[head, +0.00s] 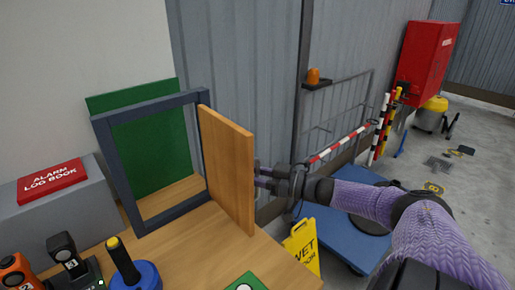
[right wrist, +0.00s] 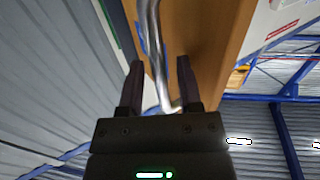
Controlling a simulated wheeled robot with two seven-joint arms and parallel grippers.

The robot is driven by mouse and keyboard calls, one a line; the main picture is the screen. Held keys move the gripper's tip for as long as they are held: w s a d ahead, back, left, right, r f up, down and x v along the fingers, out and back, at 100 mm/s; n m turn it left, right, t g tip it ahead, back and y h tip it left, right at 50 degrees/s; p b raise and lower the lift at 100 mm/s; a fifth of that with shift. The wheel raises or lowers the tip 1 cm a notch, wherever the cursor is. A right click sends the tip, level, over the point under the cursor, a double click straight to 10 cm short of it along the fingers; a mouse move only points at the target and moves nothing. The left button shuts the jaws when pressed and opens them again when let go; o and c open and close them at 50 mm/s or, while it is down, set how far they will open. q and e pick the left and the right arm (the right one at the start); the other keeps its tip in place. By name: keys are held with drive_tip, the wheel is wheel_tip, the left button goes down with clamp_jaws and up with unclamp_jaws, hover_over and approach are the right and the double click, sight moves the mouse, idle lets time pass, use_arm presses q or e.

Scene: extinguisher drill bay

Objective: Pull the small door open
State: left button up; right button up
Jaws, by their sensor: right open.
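The small door (head: 228,168) is a light wooden panel. It stands swung open toward me from the right side of a dark blue frame (head: 103,150), with the opening clear to see through. My right gripper (head: 257,175) is beside the door's right face. In the right wrist view the door (right wrist: 212,50) fills the upper middle. A bent silver handle (right wrist: 153,45) runs down between the open fingers of my right gripper (right wrist: 159,80). My left gripper is in neither view.
The frame stands on a wooden table (head: 200,245). A grey box with a red log book (head: 52,182) is at left, with tools in front. Right of the table are a yellow wet-floor sign (head: 301,248), a blue platform (head: 345,228) and a railing (head: 335,115).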

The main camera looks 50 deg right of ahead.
drive_tip(key=p+v, duration=0.3)
drive_tip(key=v, duration=0.7)
